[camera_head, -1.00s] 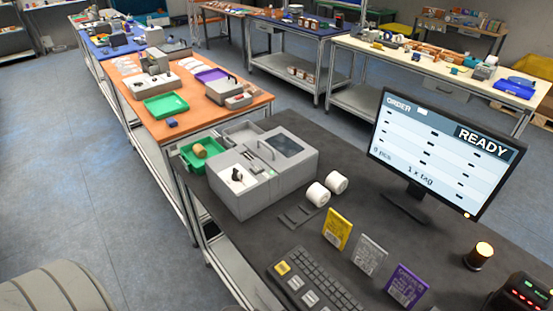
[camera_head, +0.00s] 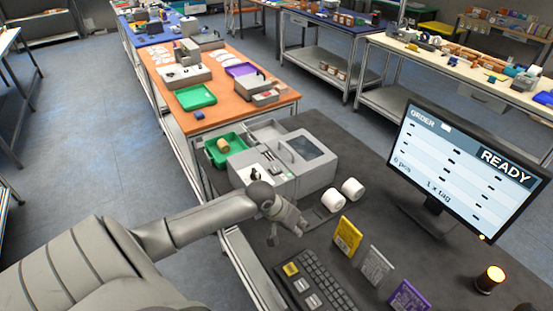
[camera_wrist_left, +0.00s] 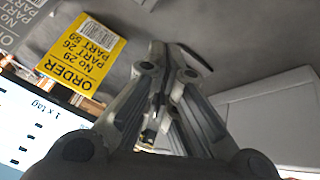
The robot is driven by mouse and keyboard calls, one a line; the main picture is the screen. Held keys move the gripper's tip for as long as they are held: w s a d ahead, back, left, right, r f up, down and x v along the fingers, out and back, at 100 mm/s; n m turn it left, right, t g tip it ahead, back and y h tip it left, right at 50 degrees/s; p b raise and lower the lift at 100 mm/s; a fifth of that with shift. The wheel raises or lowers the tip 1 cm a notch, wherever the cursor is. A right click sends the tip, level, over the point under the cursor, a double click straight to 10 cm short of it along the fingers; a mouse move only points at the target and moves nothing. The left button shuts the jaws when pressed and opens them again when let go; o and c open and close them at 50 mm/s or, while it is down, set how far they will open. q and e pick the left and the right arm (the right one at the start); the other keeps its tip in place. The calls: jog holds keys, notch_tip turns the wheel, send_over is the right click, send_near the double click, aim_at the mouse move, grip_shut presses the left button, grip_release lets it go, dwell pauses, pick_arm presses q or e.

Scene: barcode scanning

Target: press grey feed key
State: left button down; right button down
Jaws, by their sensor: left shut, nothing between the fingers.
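The grey label printer (camera_head: 312,178) stands on the dark table, with small controls on its top. I cannot make out for certain which of them is the grey feed key; my left wrist partly covers the printer's near side. My left gripper (camera_head: 286,232) hangs in front of the printer, above the table between it and the keyboard, apart from the printer. In the left wrist view the fingers (camera_wrist_left: 166,75) are shut and empty, with a pale grey box side to their right. My right gripper is not in view.
A yellow order card (camera_head: 347,237), a grey card (camera_head: 376,267) and a purple card (camera_head: 408,297) stand near the keyboard (camera_head: 318,285). The monitor (camera_head: 462,170) reads READY. A green tray (camera_head: 224,150) adjoins the printer's left.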

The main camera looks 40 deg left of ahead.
pick_arm(q)
jog(key=w+a+r+n+t, duration=0.2)
jog(key=w+a+r+n, duration=0.1)
jog(key=w+a+r, duration=0.65)
notch_tip(320, 180, up, 7)
jog(key=n+t+y, duration=0.1)
jog(key=n+t, duration=0.1)
jog(key=n, duration=0.2)
send_over(273, 168)
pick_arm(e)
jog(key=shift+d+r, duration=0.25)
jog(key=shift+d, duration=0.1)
pick_arm(q)
jog(key=shift+w+f, duration=0.1)
jog(key=shift+f, duration=0.05)
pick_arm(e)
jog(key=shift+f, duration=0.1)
